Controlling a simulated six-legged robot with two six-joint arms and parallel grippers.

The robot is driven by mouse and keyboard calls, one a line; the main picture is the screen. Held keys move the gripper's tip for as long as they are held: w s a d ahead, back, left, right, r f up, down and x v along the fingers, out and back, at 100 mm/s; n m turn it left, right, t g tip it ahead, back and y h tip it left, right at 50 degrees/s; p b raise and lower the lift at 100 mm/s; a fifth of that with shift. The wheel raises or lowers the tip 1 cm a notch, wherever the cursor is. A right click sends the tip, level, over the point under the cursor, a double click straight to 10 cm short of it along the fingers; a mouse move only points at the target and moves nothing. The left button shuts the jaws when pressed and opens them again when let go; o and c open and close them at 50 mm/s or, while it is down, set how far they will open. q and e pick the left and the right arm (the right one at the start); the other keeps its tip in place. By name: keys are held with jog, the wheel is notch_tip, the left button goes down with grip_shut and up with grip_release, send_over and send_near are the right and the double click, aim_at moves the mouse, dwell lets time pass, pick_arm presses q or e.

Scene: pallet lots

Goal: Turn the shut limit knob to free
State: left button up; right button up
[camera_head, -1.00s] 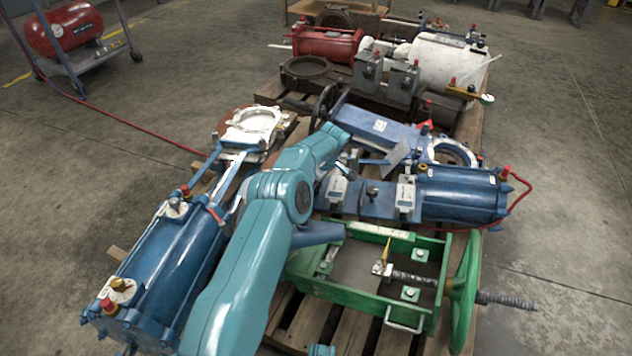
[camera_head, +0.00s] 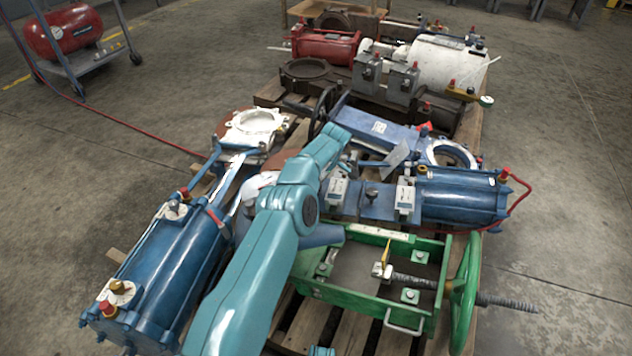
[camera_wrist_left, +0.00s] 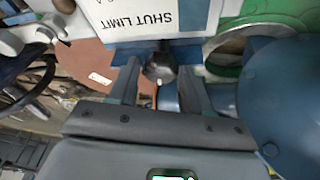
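The shut limit knob (camera_wrist_left: 160,68) is a small dark knob in the left wrist view, just below a white label (camera_wrist_left: 150,20) reading "SHUT LIMIT" upside down. My left gripper (camera_wrist_left: 160,85) is open, with one finger on each side of the knob. Narrow gaps seem to remain, but I cannot tell whether either finger touches it. In the head view my teal left arm reaches over the pallet, and its gripper is hidden there. The direction the knob is set to cannot be read.
A rust-coloured disc (camera_wrist_left: 100,68) lies left of the knob in the wrist view, and a blue rounded housing (camera_wrist_left: 280,95) stands close on the right. In the head view, a blue cylinder (camera_head: 165,265), a green frame (camera_head: 340,292) with a handwheel (camera_head: 466,290) and a blue actuator (camera_head: 458,195) crowd the pallet.

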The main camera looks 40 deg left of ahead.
pick_arm(q)
jog(key=p+v, duration=0.7)
jog(key=v, duration=0.9)
jog(key=shift+r, duration=0.2)
pick_arm(e)
jog(key=s+a+r+g, duration=0.1)
jog(key=s+r+g, duration=0.1)
jog(key=s+r, duration=0.3)
jog(key=shift+r, duration=0.95)
